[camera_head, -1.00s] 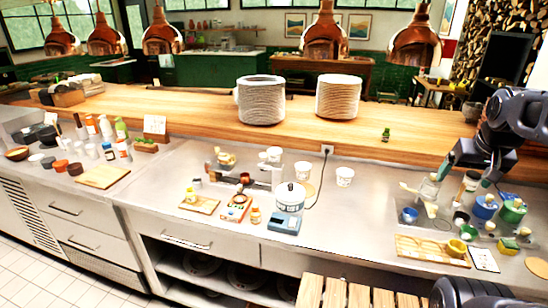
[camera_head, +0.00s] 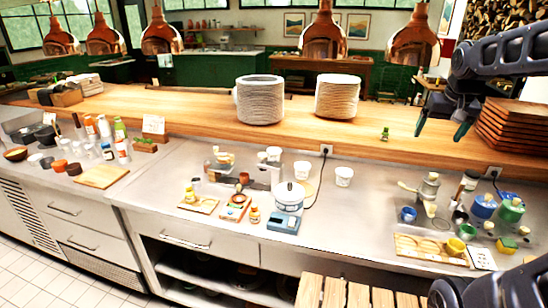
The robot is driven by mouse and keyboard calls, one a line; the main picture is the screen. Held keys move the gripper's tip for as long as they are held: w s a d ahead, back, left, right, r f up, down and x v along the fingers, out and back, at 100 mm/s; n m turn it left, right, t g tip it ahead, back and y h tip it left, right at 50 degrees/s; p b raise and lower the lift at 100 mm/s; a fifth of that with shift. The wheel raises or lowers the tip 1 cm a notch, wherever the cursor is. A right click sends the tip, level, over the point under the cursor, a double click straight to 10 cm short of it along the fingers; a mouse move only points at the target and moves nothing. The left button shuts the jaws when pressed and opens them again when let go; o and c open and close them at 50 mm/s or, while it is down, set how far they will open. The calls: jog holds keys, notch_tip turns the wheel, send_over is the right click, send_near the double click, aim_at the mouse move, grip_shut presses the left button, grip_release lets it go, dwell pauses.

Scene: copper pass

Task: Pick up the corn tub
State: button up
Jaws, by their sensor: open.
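I cannot tell for sure which item is the corn tub. Small yellow-topped containers show on the steel counter: one (camera_head: 190,196) on a wooden board at centre left and one (camera_head: 254,215) beside the blue scale. A white tub (camera_head: 302,170) and another white tub (camera_head: 343,176) stand behind the scale. Their labels are too small to read. My gripper (camera_head: 441,132) is at the upper right, above the wooden shelf and well apart from all of these. Its two dark fingers are spread, with nothing between them.
Bottles and jars (camera_head: 484,206) crowd the right counter.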

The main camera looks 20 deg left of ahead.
jog(key=w+a+r, duration=0.2)
jog(key=w+a, duration=0.8)
jog(key=w, duration=0.5)
jog(key=n+g, duration=0.2)
jog(key=g, duration=0.1)
send_over(274, 150)
jog(key=f, duration=2.5)
jog(key=shift+s+d+f, duration=0.1)
jog(key=shift+s+d, duration=0.15)
jog(key=shift+s, duration=0.05)
jog(key=shift+a+f, duration=0.2)
jog(key=shift+f, duration=0.3)
jog(key=f, duration=0.4)
jog(key=shift+w+f, duration=0.25)
jog(key=shift+f, duration=2.85)
jog(key=c, duration=1.1)
